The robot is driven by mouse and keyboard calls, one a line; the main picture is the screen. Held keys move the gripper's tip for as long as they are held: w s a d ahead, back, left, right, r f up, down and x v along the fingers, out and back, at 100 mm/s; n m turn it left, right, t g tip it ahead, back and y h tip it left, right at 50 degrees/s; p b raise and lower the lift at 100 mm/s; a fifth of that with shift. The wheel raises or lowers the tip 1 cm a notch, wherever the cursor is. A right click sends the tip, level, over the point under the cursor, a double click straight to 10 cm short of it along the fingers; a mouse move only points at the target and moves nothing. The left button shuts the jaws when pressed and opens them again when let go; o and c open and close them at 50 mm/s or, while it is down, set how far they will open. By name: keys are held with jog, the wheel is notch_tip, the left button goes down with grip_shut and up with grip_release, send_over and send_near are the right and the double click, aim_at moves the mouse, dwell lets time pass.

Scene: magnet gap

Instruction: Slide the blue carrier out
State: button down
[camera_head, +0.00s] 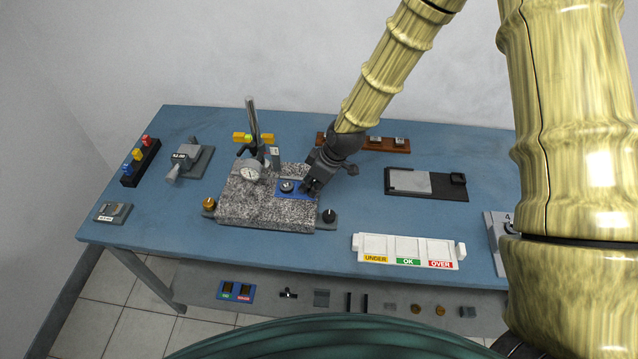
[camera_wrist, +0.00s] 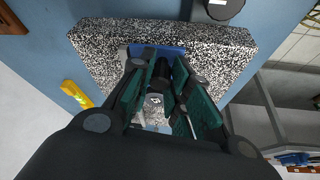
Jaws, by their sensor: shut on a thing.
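The blue carrier (camera_head: 282,194) lies flat on the speckled granite plate (camera_head: 250,212), with a small round silvery piece (camera_head: 287,185) on it. My gripper (camera_head: 309,187) is at the carrier's right end. In the wrist view, my gripper (camera_wrist: 165,84) has its green-padded fingers closed around a dark upright knob (camera_wrist: 162,70) at the blue carrier (camera_wrist: 158,50). The fingers hide much of the carrier there. A dial gauge (camera_head: 250,171) on a post stand (camera_head: 252,125) is just left of the carrier.
A brass knob (camera_head: 209,204) and a black knob (camera_head: 329,215) flank the plate. The UNDER/OK/OVER tray (camera_head: 408,250) lies to the front right. A dark board (camera_head: 427,184) is further right. Blue table between plate and board is clear.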

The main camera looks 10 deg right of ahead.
jog(key=shift+d, duration=0.15)
jog(key=c, duration=1.3)
grip_release()
jog(key=shift+d, duration=0.2)
jog(key=shift+c, duration=0.2)
jog(key=shift+a+r, duration=0.15)
jog(key=shift+a, duration=0.05)
jog(key=v, duration=1.2)
